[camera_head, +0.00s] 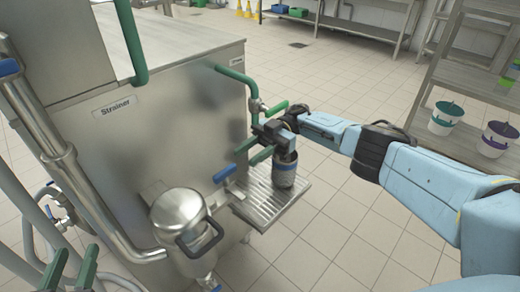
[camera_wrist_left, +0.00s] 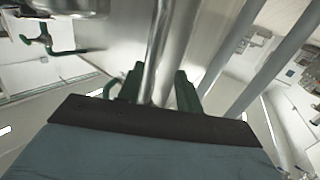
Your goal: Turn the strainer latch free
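The steel strainer (camera_head: 178,211) is a round, lidded pot at the front of the machine, below a plate reading "Strainer" (camera_head: 115,107). A dark loop handle (camera_head: 200,240) is on its near side; I cannot tell whether this is the latch. My left gripper (camera_head: 72,272) is at the lower left, apart from the strainer. Its green fingers are spread and empty in the left wrist view (camera_wrist_left: 160,92), with a steel pipe (camera_wrist_left: 158,50) showing beyond them.
A blue-handled valve (camera_head: 224,174) sits between strainer and tray. A thick steel pipe (camera_head: 50,140) runs down the machine's left side. A shelf with buckets (camera_head: 445,118) stands right.

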